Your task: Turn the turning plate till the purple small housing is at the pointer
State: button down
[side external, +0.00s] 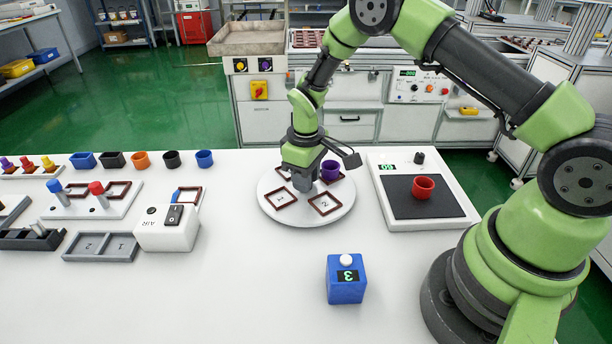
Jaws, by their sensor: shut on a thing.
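The turning plate (313,217) is a round white disc on the table with brown square frames, two of them marked 1 and 2. The purple small housing (330,171) stands upright on the plate's back right part, just right of my gripper. My gripper (302,184) points down over the plate's middle and is shut on what looks like a grey knob there; the gripper mostly hides it. The pointer cannot be made out in this view.
A red cup (424,188) stands on a dark pad of a white device (457,222) to the right. A blue box (346,279) with a display is in front. Several coloured housings, a switch box (166,236) and grey trays (100,247) lie left.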

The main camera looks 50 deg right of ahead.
jog(key=shift+r+n, duration=0.1)
jog(key=shift+n, duration=5.5)
jog(key=c, duration=1.2)
grip_release()
jog(key=shift+o, duration=0.2)
notch_tip(320, 180, up, 10)
jog(key=shift+f, duration=0.1)
